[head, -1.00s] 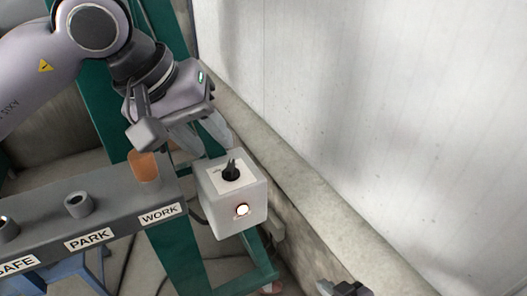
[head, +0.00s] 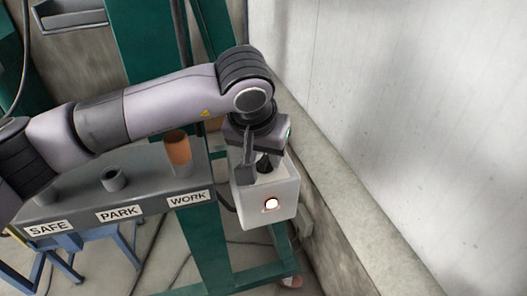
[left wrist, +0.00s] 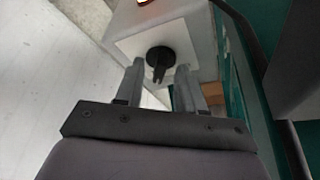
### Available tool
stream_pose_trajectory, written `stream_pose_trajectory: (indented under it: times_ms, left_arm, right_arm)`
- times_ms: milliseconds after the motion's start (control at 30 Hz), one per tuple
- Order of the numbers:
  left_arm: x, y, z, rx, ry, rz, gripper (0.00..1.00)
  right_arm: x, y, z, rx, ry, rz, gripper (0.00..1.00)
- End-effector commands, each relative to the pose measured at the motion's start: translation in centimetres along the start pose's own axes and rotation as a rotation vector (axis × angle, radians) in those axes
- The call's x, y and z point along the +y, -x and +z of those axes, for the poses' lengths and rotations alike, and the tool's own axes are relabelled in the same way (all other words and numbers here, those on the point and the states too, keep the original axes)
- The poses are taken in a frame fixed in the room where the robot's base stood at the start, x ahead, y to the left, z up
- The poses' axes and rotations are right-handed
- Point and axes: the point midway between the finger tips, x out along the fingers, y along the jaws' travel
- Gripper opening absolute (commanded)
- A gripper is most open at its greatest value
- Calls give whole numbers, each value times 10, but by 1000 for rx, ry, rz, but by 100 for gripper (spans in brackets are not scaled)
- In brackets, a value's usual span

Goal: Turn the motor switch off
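The motor switch is a dark rotary knob (head: 264,167) on top of a pale box (head: 284,195). A round lamp (head: 271,203) on the box's front face glows. My left gripper (left wrist: 160,65) is open and reaches down over the box top. In the left wrist view its two fingers stand on either side of the knob (left wrist: 159,57), with gaps that look clear of it. In the head view the wrist and gripper partly hide the knob and the fingertips. My right gripper is not in view.
Left of the box is a grey rack (head: 150,205) labelled SAFE, PARK and WORK, with an orange-brown cylinder (head: 179,148) at WORK. Green posts (head: 205,240) stand below and behind. A pale wall (head: 420,120) with a ledge closes the right side.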

Motion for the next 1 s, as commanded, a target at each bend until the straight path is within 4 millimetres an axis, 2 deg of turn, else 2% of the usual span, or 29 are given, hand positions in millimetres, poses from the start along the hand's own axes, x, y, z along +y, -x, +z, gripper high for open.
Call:
stream_pose_trajectory:
  times_ms: [167, 200, 267, 300, 333, 733, 1000]
  left_arm:
    - [0, 0, 0, 0, 0, 1, 38]
    - [0, 0, 0, 0, 0, 1, 35]
    - [0, 0, 0, 0, 0, 1, 16]
    - [0, 0, 0, 0, 0, 1, 2]
    - [0, 0, 0, 0, 0, 1, 0]
    - [1, 0, 0, 1, 38, -16, 0]
    - [2, -1, 0, 3, 193, -81, 0]
  right_arm:
    - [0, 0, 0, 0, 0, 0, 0]
    - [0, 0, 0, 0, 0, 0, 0]
    - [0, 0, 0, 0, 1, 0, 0]
    - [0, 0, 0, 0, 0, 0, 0]
    - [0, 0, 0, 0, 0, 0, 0]
    - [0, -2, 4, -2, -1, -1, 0]
    - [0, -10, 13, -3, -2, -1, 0]
